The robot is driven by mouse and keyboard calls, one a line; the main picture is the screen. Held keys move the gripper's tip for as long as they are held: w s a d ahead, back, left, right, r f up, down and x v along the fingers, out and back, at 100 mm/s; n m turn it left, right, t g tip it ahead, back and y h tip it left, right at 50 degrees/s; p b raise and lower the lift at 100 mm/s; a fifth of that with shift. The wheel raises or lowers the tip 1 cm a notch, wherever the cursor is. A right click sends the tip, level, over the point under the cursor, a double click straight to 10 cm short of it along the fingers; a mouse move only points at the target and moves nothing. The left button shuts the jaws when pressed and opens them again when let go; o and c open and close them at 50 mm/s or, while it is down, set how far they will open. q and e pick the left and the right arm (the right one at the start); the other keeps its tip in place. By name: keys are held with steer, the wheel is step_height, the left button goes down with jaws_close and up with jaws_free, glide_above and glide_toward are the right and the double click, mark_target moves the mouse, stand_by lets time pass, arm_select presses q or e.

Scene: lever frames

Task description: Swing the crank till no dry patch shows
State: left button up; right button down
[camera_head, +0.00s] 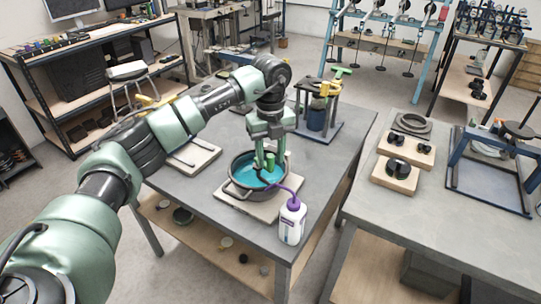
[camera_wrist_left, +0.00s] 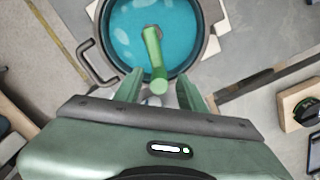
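A dark round pan (camera_head: 233,186) with a blue inside (camera_head: 246,178) stands on a pale board on the near table. The wrist view shows the blue surface (camera_wrist_left: 118,22) with a few lighter patches on it. A green crank handle (camera_head: 270,160) stands over the pan; in the wrist view the green bar (camera_wrist_left: 153,55) runs from the pan's middle toward my gripper. My left gripper (camera_wrist_left: 160,92) has its fingers apart, one on each side of the handle's near end, with gaps visible. In the head view the left gripper (camera_head: 268,146) is above the pan. My right gripper is not in view.
A white bottle (camera_head: 291,224) with a purple cap and spout stands at the pan's right front, close to it. A second table (camera_head: 420,225) at the right holds wooden blocks with dark parts and a blue frame.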

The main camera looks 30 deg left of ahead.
mark_target(271, 155)
arm_select(q)
steer(key=shift+r, duration=0.1)
step_height(271, 155, up, 6)
steer(key=shift+r+b, duration=0.1)
steer(key=shift+b, duration=0.7)
steer(key=shift+r, duration=0.7)
